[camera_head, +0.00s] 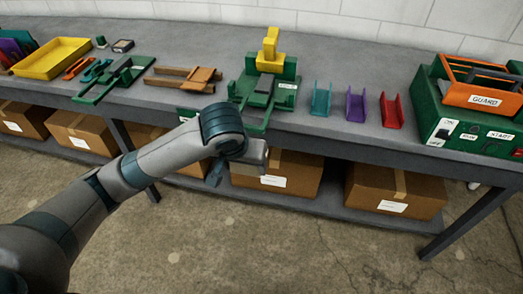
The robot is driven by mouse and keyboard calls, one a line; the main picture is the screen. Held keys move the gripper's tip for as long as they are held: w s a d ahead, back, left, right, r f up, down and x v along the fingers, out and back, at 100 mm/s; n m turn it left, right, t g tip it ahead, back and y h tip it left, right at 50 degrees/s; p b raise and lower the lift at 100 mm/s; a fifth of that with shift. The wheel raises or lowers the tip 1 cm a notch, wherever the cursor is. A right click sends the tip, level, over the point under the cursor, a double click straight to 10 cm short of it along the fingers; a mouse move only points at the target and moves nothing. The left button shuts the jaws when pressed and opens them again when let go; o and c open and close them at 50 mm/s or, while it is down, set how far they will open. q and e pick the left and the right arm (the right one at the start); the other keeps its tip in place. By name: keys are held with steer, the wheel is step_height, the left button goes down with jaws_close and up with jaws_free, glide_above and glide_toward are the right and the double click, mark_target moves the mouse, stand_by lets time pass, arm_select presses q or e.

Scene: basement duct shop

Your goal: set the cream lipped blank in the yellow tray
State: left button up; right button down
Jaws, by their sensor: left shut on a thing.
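The yellow tray (50,60) lies on the bench at the far left and looks empty. My left gripper (217,174) is in front of the bench edge, below the green press, well to the right of the tray. It points down and is mostly hidden behind my wrist. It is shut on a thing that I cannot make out. A pale grey part shows beside the wrist, but I cannot tell whether it belongs to the gripper. I cannot pick out a cream lipped blank anywhere. My right gripper is not in view.
A green press with a yellow top (270,52) stands mid-bench. Teal (320,100), purple (355,104) and red (391,110) channels stand right of it. A green fixture (115,76) and brown wooden piece (184,78) lie left. A green guard machine (460,110) stands far right. Cardboard boxes (398,190) sit below.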

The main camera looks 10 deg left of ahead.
arm_select(q)
steer(key=s+a+f, duration=0.2)
steer(key=a+f, duration=0.3)
steer(key=a, duration=0.1)
steer(key=shift+f, duration=0.2)
